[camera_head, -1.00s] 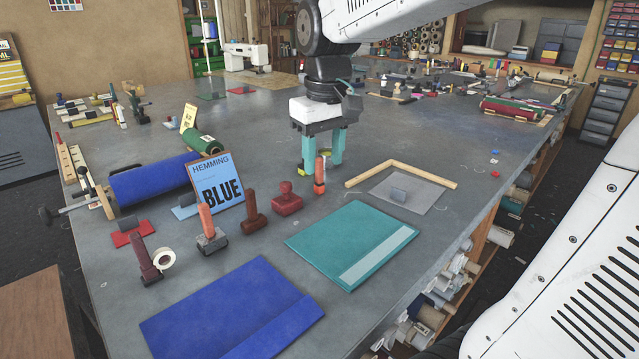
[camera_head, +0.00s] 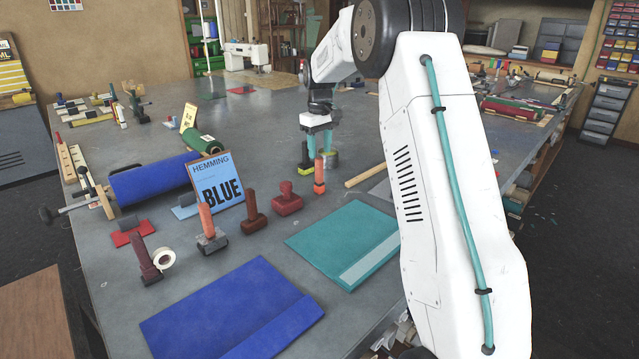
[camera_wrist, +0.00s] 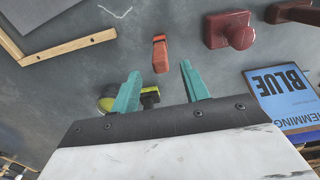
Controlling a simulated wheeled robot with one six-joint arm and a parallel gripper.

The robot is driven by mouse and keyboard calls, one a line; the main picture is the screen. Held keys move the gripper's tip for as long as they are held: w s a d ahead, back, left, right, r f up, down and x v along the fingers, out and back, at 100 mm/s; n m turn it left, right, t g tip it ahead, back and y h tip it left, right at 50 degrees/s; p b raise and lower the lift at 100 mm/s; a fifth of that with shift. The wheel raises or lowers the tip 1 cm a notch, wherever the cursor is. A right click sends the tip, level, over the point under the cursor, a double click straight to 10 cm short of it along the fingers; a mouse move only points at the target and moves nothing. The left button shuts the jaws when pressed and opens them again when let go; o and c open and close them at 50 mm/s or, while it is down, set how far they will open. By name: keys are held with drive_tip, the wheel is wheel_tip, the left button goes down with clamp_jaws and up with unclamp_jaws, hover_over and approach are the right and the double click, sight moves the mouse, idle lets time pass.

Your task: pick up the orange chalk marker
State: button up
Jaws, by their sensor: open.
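The orange chalk marker (camera_head: 319,176) stands upright on the grey table, behind the teal folded cloth. In the wrist view the orange marker (camera_wrist: 160,54) shows just beyond the fingertips, in line with the gap between them. My gripper (camera_head: 319,150) has teal fingers that point down, behind the marker in the head view. In the wrist view my gripper (camera_wrist: 160,70) is open, with nothing between its fingers. I cannot tell from these views whether a finger touches the marker.
A yellow-green item (camera_head: 306,161) sits close by the fingers, and it also shows in the wrist view (camera_wrist: 106,102). A dark red stamp (camera_head: 286,200) and the HEMMING BLUE sign (camera_head: 216,185) stand to the left. A wooden angle (camera_wrist: 75,46) lies nearby.

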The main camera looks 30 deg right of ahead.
sight(319, 168)
wheel_tip(319, 168, down, 7)
drive_tip(key=shift+w+f, duration=0.1)
drive_tip(key=shift+f, duration=0.1)
clamp_jaws()
